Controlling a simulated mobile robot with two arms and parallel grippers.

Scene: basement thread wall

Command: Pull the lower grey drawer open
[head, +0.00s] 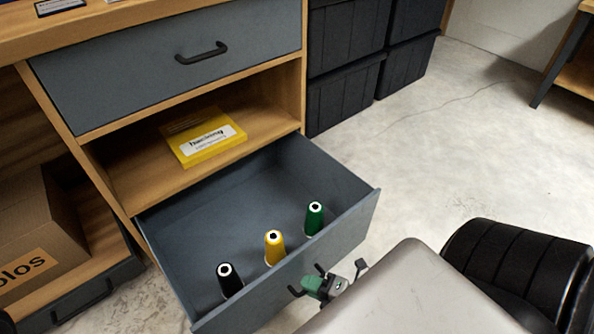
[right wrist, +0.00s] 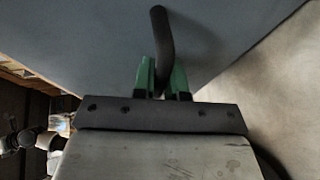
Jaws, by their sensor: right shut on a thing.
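The lower grey drawer (head: 345,243) is pulled well out of the wooden unit, and its inside shows. Three thread cones stand upright in it along the front: black (head: 230,280), yellow (head: 274,248) and green (head: 314,219). Its dark bar handle (head: 294,291) is on the front panel. My right gripper (head: 322,284) is at the handle; in the right wrist view its green fingers (right wrist: 162,80) are on both sides of the handle (right wrist: 161,40), shut on it. Part of the handle is hidden behind the gripper. My left gripper is not in view.
An upper grey drawer (head: 170,65) is closed. A yellow box (head: 203,138) lies on the open shelf between. A cardboard box (head: 38,228) stands at left. Black bins (head: 342,93) are stacked to the right of the unit. The concrete floor (head: 450,150) at right is clear.

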